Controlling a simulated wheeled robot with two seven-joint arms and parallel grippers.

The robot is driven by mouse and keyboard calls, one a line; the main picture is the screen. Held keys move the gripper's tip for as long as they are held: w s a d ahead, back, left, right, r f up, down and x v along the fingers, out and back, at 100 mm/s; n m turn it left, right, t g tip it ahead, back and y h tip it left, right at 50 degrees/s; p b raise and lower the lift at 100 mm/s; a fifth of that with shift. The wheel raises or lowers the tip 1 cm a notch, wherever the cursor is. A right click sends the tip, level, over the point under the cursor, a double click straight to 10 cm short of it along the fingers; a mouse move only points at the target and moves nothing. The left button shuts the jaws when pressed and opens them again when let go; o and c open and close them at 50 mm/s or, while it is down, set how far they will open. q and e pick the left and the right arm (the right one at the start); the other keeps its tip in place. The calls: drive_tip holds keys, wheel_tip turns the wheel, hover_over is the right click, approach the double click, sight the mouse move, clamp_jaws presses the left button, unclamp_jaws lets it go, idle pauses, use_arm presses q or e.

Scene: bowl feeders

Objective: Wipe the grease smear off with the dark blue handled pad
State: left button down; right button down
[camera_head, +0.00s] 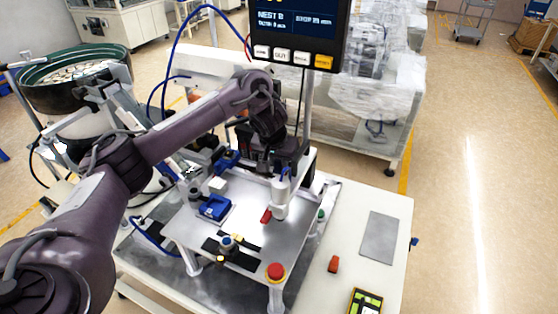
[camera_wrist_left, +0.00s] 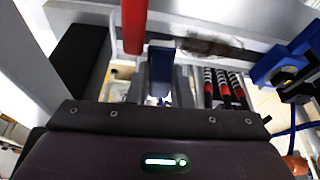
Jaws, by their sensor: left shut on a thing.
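My left gripper (camera_head: 277,168) reaches down over the back of the raised metal plate (camera_head: 245,200), beside the white post. In the left wrist view it is shut on the dark blue handle of the pad (camera_wrist_left: 161,68). In the head view only a little blue shows by the fingers, and the pad's wiping face is hidden. A dark brownish grease smear (camera_wrist_left: 212,46) lies on a pale surface just beyond and right of the handle in the left wrist view. I cannot tell whether the pad touches that surface. The smear cannot be made out in the head view. My right gripper is out of view.
A blue fixture (camera_head: 214,207) and a red piece (camera_head: 266,216) are on the plate. A red button (camera_head: 276,271) is at its front corner. A screen (camera_head: 295,30) stands behind. The table's right side holds a grey sheet (camera_head: 379,237) and an orange-red block (camera_head: 333,264), with free room between.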

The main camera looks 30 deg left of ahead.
use_arm(q)
drive_tip(key=shift+f, duration=0.35)
drive_tip(key=shift+a, duration=0.1)
